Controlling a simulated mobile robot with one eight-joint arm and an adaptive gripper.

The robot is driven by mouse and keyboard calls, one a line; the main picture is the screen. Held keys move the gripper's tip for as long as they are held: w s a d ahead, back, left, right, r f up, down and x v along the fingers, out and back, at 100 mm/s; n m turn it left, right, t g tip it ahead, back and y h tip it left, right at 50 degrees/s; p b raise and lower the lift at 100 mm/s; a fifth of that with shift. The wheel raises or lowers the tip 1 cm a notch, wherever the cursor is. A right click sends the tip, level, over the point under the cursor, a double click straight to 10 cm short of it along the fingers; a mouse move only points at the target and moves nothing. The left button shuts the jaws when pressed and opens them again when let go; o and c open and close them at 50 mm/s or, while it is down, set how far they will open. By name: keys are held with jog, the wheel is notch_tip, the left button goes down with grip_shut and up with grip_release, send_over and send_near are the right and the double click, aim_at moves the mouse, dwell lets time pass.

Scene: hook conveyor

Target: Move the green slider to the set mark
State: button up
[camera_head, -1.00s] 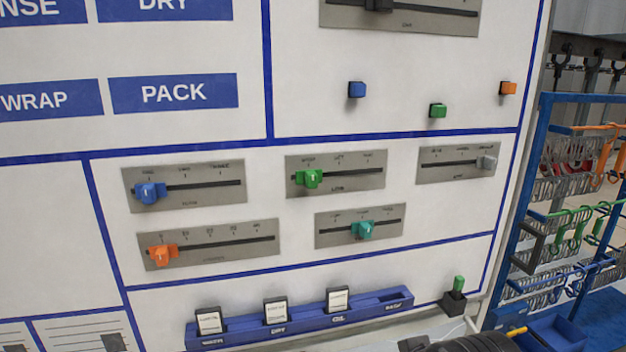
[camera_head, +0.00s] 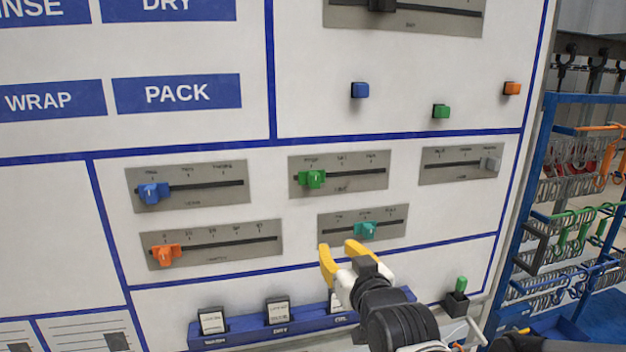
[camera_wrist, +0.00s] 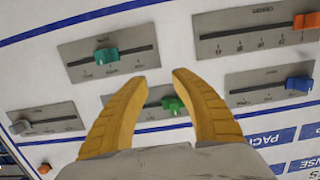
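The green slider (camera_head: 311,179) sits near the left end of the slot on its grey plate (camera_head: 352,188), under the leftmost of three marks. The middle mark's small label (camera_head: 342,157) seems to read SET. My gripper (camera_head: 337,250) is open and empty, with yellow fingers, below and slightly right of the green slider, just under the teal slider's plate. In the wrist view, which is turned upside down, the green slider (camera_wrist: 173,104) shows between the two spread fingers of my gripper (camera_wrist: 159,78). I see no contact.
Other sliders sit close by: teal (camera_head: 364,230), blue (camera_head: 152,193), orange (camera_head: 166,253) and grey (camera_head: 491,163). A blue card rack (camera_head: 240,333) runs below my gripper. A blue rack with hooks (camera_head: 545,170) stands at the right.

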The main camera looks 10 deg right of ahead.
aim_at(316, 183)
jog(key=w+a+r+t, duration=0.1)
jog(key=w+r+t, duration=0.1)
jog(key=w+r, duration=0.1)
jog(key=w+r+t, duration=0.2)
jog(key=w+r, duration=0.2)
jog(key=w, duration=0.2)
jog(key=w+a+r+t+b, duration=0.1)
jog(key=w+r+t, duration=0.1)
jog(key=w+r, duration=0.1)
jog(key=shift+w+a+r+y, duration=0.3)
jog(key=shift+w+r, duration=0.05)
jog(key=shift+w, duration=0.3)
grip_shut()
